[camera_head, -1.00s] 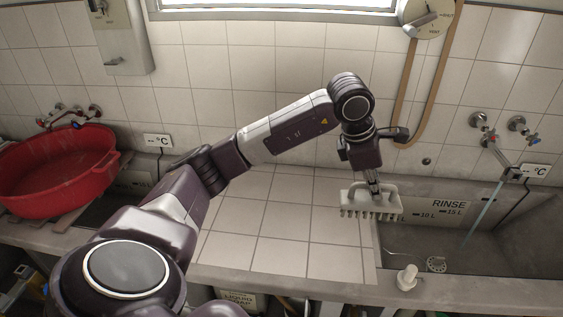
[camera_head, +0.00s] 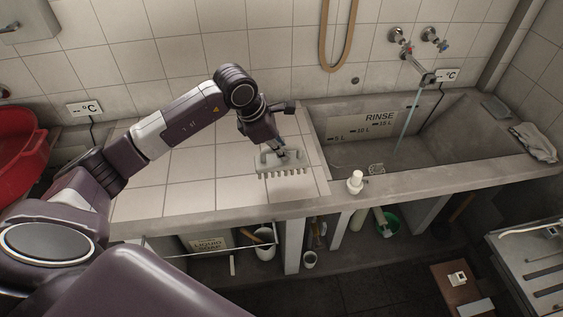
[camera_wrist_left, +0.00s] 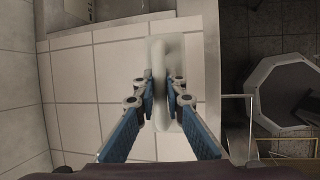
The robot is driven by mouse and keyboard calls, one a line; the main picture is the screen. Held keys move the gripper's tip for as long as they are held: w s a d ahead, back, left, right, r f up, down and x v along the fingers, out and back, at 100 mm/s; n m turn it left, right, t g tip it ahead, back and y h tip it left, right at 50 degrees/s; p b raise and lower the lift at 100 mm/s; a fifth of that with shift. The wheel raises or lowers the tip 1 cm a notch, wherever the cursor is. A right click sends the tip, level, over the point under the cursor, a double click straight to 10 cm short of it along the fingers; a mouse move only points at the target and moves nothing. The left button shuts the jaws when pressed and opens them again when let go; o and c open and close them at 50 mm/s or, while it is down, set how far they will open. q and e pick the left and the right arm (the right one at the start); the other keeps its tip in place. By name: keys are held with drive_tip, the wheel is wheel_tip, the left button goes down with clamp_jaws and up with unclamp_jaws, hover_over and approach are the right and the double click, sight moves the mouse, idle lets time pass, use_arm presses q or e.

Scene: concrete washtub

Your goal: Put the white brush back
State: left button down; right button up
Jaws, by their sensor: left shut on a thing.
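The white brush (camera_head: 268,163) is held by my left gripper (camera_head: 279,152) over the tiled counter, left of the rinse basin. Its bristles point down, and I cannot tell whether they touch the tiles. In the left wrist view, the blue-padded fingers of my left gripper (camera_wrist_left: 161,100) are shut on the brush's handle, and the pale brush (camera_wrist_left: 167,55) lies between them. My right gripper is not in view.
The concrete rinse basin (camera_head: 345,155) has water running from a tap (camera_head: 417,65). A white bottle (camera_head: 355,182) stands on the front ledge. A red tub (camera_head: 20,150) is at far left. Below are a white bucket (camera_head: 264,243) and a green bucket (camera_head: 387,222). The tiled counter (camera_head: 190,190) is clear.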

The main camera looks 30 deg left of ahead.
sight(279, 161)
use_arm(q)
wheel_tip(279, 161, down, 6)
drive_tip(key=shift+f+p, duration=0.1)
drive_tip(key=shift+p, duration=0.4)
drive_tip(key=c, duration=2.5)
unclamp_jaws()
drive_tip(key=shift+f, duration=0.15)
drive_tip(key=o, duration=0.5)
